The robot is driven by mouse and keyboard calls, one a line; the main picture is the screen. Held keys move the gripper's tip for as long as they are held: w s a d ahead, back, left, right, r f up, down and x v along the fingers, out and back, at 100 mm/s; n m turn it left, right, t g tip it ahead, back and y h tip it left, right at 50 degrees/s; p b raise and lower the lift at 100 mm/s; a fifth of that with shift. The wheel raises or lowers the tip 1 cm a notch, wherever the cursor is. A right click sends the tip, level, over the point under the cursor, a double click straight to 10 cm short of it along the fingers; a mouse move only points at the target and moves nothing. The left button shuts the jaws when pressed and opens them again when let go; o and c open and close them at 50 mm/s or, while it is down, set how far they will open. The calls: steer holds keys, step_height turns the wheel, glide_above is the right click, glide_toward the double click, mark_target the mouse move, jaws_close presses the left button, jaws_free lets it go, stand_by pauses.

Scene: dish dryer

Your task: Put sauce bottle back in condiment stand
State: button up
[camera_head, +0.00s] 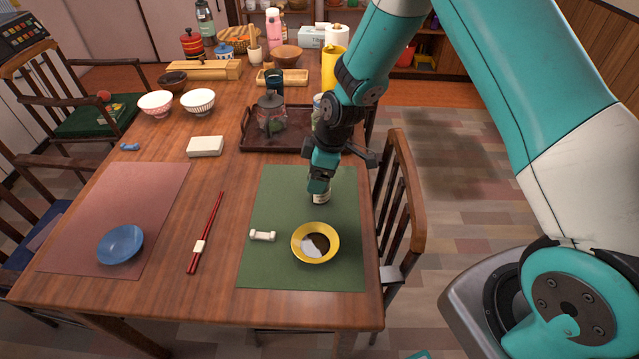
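A small sauce bottle (321,197) with a pale label stands on the green placemat (280,190), behind the yellow bowl. My gripper (320,184) points down right at the top of this bottle and hides its upper part. I cannot tell whether the fingers are closed on it. A dark brown tray (262,149) lies behind the placemat and holds a lidded glass jar (271,115); it may be the condiment stand. My arm covers the tray's right part and partly hides another container there.
A yellow bowl with dark sauce (329,259) and a white chopstick rest (263,236) are on the green mat. Red chopsticks (208,228), a blue plate (121,245) and a white box (206,146) lie left. A chair (412,195) stands at the table's right edge.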

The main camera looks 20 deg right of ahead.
steer(key=c, duration=1)
steer(key=shift+r, duration=0.15)
